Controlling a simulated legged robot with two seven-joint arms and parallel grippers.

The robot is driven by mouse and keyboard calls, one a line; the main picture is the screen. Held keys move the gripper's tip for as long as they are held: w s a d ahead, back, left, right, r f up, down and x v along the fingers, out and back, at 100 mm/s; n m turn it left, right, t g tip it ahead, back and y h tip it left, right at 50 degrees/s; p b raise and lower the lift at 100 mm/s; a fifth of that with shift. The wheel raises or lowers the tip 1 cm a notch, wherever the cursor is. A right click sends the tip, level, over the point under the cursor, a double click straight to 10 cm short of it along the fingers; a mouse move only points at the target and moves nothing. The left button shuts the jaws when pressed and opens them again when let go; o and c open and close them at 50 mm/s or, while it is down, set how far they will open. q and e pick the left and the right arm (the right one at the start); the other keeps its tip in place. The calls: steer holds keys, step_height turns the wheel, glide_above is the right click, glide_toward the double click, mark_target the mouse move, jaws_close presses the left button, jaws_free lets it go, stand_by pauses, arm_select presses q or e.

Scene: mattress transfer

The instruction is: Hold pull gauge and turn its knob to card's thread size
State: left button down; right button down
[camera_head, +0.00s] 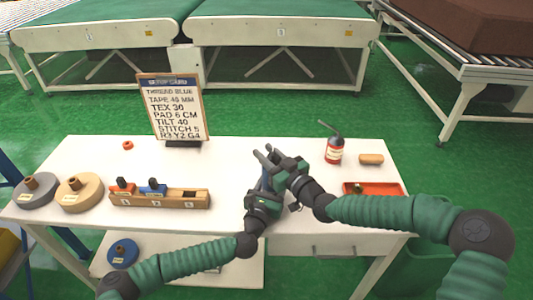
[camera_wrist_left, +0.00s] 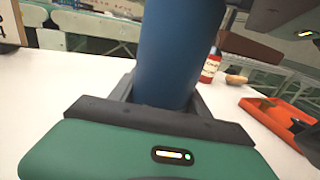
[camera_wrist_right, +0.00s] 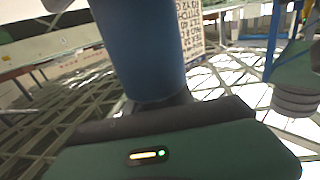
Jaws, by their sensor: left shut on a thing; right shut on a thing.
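The setup card (camera_head: 173,106) stands upright on the table's back left and reads THREAD BLUE and TEX 30 among other lines. A blue cylinder, apparently the pull gauge (camera_head: 265,182), is mostly hidden between my grippers in the head view. My left gripper (camera_head: 266,188) is shut on its lower part, and the blue body stands up between the fingers in the left wrist view (camera_wrist_left: 178,55). My right gripper (camera_head: 268,160) is shut on it from above right; the blue body fills its jaws in the right wrist view (camera_wrist_right: 140,50). The knob's markings cannot be read.
A wooden block (camera_head: 160,201) with an orange and a blue piece sits left of my grippers, beside a tan disc (camera_head: 80,195) and a grey disc (camera_head: 35,192).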

steer(key=shift+r+n, duration=0.15)
steer(key=shift+n, duration=0.15)
steer(key=shift+a+r+n+g+y, duration=0.1)
steer(key=shift+n+g+y, duration=0.7)
steer(key=shift+g+y, duration=0.3)
steer(key=n+g+y, duration=0.3)
steer(key=shift+s+a+g, duration=0.25)
steer(key=shift+s+g, duration=0.05)
steer(key=shift+g, duration=0.1)
steer(key=shift+s+f+n+g+y, duration=0.15)
steer(key=shift+n+g+y, duration=0.25)
steer(key=shift+n+g, duration=0.7)
steer(key=shift+s+n+g+y, duration=0.2)
steer(key=shift+n+g+y, duration=0.35)
steer(key=shift+g, duration=0.95)
steer(key=shift+s+f+n+g+y, duration=0.1)
steer(key=shift+s+n+g+y, duration=0.15)
steer(key=shift+n+g, duration=0.9)
steer(key=shift+a+g, duration=0.1)
steer(key=shift+g, duration=0.25)
steer(key=shift+s+r+g, duration=0.1)
steer(key=shift+s+g, duration=0.1)
steer(key=shift+g, duration=0.1)
